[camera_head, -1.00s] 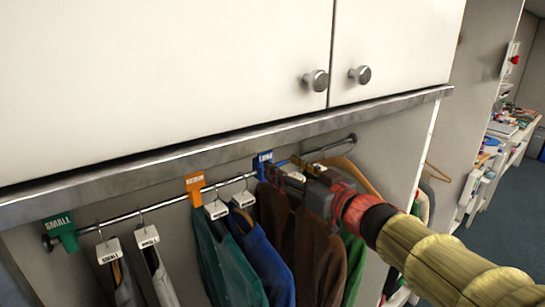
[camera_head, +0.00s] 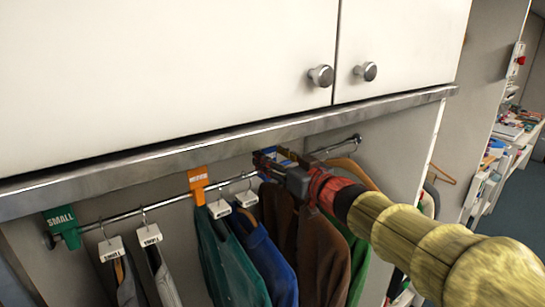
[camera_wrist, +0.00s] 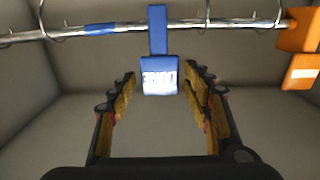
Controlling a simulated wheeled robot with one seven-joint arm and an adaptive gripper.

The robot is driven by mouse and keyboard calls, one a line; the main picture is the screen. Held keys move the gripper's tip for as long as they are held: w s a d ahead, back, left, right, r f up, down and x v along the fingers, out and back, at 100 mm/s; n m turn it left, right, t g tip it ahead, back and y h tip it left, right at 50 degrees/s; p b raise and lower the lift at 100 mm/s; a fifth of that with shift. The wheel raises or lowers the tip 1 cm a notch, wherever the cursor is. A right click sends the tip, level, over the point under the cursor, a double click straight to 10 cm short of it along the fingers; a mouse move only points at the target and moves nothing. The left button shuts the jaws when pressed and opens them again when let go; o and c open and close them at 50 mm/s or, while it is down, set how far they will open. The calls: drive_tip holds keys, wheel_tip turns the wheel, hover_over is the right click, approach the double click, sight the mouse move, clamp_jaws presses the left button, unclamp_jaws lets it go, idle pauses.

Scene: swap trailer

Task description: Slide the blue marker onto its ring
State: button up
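The blue marker (camera_wrist: 158,75) hangs on the metal rail in the wrist view, its printed label between my two fingers. My gripper (camera_wrist: 160,82) is open, with a finger on each side of the label and a gap to each. The blue ring (camera_wrist: 101,29) is a band on the rail, to the left of the marker and apart from it in the wrist view. In the head view my gripper (camera_head: 272,163) is at the rail and mostly covers the blue marker; the ring cannot be made out there.
The orange marker (camera_head: 198,184) and green SMALL marker (camera_head: 62,226) sit on the rail (camera_head: 130,213) to the left. Several clothes on hangers hang below, close to my gripper. A metal ledge (camera_head: 140,163) and white cabinet doors (camera_head: 170,60) are just above.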

clamp_jaws()
idle(0.5)
